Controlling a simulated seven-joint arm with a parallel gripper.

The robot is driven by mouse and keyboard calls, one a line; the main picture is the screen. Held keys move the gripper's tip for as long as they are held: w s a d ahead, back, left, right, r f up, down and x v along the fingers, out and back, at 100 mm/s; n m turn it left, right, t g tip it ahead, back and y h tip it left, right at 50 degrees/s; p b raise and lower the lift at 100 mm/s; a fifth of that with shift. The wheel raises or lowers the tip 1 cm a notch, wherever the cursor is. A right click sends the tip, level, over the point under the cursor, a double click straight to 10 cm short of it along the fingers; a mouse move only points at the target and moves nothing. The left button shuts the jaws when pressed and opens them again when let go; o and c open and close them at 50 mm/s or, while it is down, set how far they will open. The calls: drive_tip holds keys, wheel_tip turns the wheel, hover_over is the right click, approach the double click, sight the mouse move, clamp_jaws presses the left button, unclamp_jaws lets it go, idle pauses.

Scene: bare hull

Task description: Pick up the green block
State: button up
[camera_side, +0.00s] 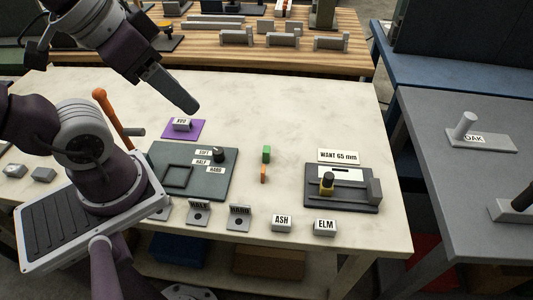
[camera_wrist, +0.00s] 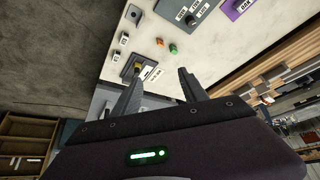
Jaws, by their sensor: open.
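The small green block (camera_side: 266,154) stands on the pale table, just behind an orange block (camera_side: 263,174) in the side view. In the wrist view the green block (camera_wrist: 173,48) lies beside the orange block (camera_wrist: 160,42), beyond my fingertips. My gripper (camera_side: 190,105) is in the air above the back left of the table, left of the green block and well apart from it. In the wrist view my gripper (camera_wrist: 158,82) has its two fingers spread, with nothing held between them.
A dark panel (camera_side: 222,187) with a knob lies left of the blocks, and a measuring fixture (camera_side: 345,198) lies right. A purple pad (camera_side: 197,134) is at the back. An orange handle (camera_side: 110,115) stands upright at left. Labelled pieces line the front edge. Table around the blocks is clear.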

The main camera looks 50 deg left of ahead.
drive_tip(key=w+a+f+m+t+y, duration=0.1)
drive_tip(key=w+a+f+m+y, duration=0.1)
drive_tip(key=w+a+f, duration=0.55)
drive_tip(key=w+a+f+m+t+y, duration=0.1)
drive_tip(key=w+a+f+m, duration=0.15)
drive_tip(key=w+a, duration=0.95)
drive_tip(key=m+t+h, duration=0.2)
drive_tip(key=m+h, duration=0.3)
drive_tip(key=h, duration=0.7)
approach(265, 149)
drive_tip(key=w, duration=0.1)
drive_tip(key=w+d+f, duration=0.1)
drive_tip(key=shift+w+f+n, duration=0.25)
drive_tip(key=shift+w, duration=0.1)
drive_tip(key=shift+h, duration=0.3)
drive_tip(key=x, duration=0.7)
drive_tip(key=shift+s+d+f, duration=0.1)
drive_tip(key=shift+s+d, duration=0.1)
drive_tip(key=shift+d, duration=0.15)
clamp_jaws()
